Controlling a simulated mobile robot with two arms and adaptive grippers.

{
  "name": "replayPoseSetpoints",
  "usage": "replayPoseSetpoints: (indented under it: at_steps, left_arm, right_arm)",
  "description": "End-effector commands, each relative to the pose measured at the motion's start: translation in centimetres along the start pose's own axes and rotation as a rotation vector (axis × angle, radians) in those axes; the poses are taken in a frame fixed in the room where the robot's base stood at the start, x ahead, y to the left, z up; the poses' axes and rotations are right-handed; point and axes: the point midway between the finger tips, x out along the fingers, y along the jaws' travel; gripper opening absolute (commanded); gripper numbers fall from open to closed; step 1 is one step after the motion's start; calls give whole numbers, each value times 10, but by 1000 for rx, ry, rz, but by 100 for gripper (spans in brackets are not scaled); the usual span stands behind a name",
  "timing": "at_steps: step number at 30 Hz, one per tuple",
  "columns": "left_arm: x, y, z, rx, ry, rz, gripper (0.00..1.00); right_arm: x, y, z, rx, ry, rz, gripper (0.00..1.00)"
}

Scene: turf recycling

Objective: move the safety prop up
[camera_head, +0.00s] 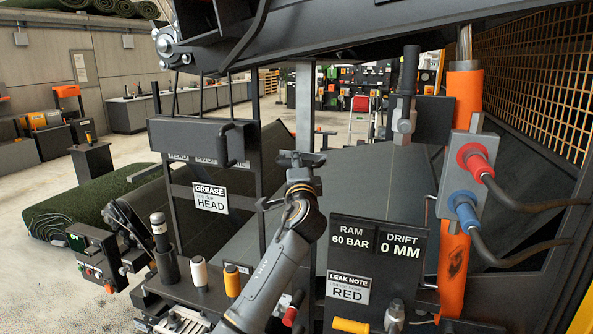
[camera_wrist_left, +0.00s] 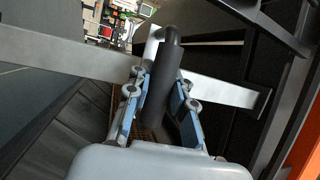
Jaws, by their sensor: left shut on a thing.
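The safety prop looks to be the grey metal bar (camera_head: 305,105) standing upright behind my left gripper in the head view; its lower part is hidden by my arm. In the left wrist view the bar (camera_wrist_left: 222,92) crosses behind the fingers. My right gripper is not in view.
A dark machine beam (camera_head: 340,30) crosses overhead. An orange ram (camera_head: 463,100) with red and blue hose couplings stands at right. A black-handled lever (camera_head: 408,75) stands beside it. A gauge panel (camera_head: 378,245) is right of my arm. A grease-head frame (camera_head: 205,140) is at left.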

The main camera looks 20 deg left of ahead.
Motion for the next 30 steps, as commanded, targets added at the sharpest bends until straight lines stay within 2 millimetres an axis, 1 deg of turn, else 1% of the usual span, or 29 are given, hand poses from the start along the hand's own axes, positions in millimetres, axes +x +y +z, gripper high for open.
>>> replayPoseSetpoints:
  at_steps: [1,10,11,12,14,15,25,28,30]
  left_arm:
    - [0,-6,-1,-2,2,-4,0]
    - [0,-7,-1,-1,3,-9,0]
    - [0,-7,-1,-1,3,-9,23]
    - [0,-8,-1,-1,3,-9,31]
    - [0,-7,-1,-1,3,-9,43]
    - [0,-7,-1,-1,3,-8,46]
    - [-2,-3,-1,0,1,-2,46]
    - [-8,-3,-1,0,2,-3,46]
    - [-17,-3,-1,-1,3,-2,46]
  right_arm:
    - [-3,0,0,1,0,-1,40]
    - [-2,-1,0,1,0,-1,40]
    - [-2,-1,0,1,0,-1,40]
    - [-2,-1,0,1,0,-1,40]
    - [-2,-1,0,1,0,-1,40]
    - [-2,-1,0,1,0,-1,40]
    - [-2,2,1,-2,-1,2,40]
    - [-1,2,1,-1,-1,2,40]
    - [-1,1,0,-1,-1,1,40]
